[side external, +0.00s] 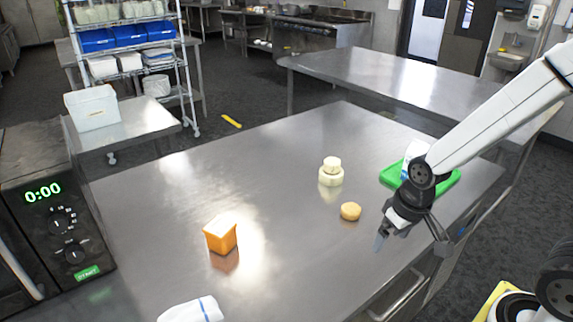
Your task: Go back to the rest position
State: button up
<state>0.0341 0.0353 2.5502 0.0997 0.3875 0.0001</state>
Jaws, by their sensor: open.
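My gripper (408,232) hangs above the right front part of the steel table (150,205), pointing down and a little left. Its fingers are apart and I see nothing held between them. A round tan item (350,211) lies on the table to the left of my gripper. A pale stacked item (331,172), a small round piece on a wider one, stands behind it. An orange block-like container (220,233) with a light top stands further left.
A green board (446,181) lies behind my gripper, with a white and blue item partly hidden by my arm. A black microwave (48,205) reading 0:00 stands at the left edge. A white and blue cloth-like item (190,310) lies at the front. The table's middle is largely clear.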

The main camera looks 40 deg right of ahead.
jog(key=shift+w+a+r+n+t, duration=0.15)
jog(key=shift+w+r+n+t, duration=0.25)
jog(key=shift+n, duration=0.3)
dwell(0.8)
